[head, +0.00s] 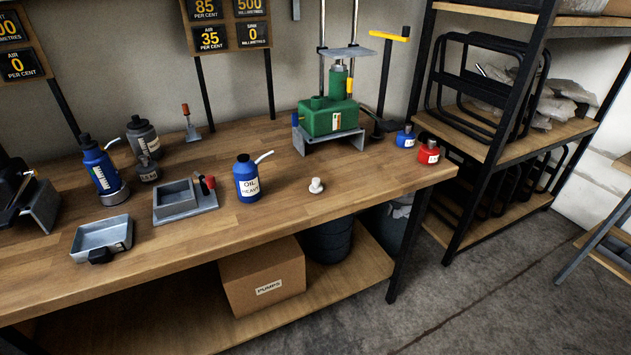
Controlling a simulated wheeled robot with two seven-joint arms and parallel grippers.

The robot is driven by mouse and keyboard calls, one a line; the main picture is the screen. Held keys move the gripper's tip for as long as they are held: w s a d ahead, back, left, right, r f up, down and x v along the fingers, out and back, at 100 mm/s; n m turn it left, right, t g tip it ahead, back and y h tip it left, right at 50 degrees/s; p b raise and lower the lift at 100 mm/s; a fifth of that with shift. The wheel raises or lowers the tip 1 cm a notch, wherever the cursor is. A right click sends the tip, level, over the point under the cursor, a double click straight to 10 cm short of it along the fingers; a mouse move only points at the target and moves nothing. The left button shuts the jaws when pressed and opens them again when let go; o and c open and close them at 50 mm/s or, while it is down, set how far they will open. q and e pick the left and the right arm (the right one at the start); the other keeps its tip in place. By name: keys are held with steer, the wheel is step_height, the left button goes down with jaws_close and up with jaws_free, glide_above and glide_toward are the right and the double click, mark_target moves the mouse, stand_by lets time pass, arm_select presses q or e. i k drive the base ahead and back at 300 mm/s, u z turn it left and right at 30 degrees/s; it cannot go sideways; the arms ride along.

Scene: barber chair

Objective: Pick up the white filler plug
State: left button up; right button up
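The white filler plug (316,186) is a small pale piece with a wider foot. It stands on the wooden workbench (290,235) near the front edge, right of the blue oil can marked "OIL HEAVY" (247,180) and in front of the green pump unit (328,117). It is apart from other things, with bare wood around it. Neither of my grippers shows in the head view.
Left on the bench are a grey tray (101,237), a grey block with a red-handled tool (185,199) and a blue bottle (100,168). Small blue (405,137) and red (428,151) bottles stand at the right end. A black shelf rack (492,130) stands beyond.

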mark_target(316, 187)
steer(key=u, duration=2.35)
steer(key=k, duration=0.75)
steer(key=z, duration=0.8)
steer(key=i, duration=0.5)
steer(key=z, duration=0.05)
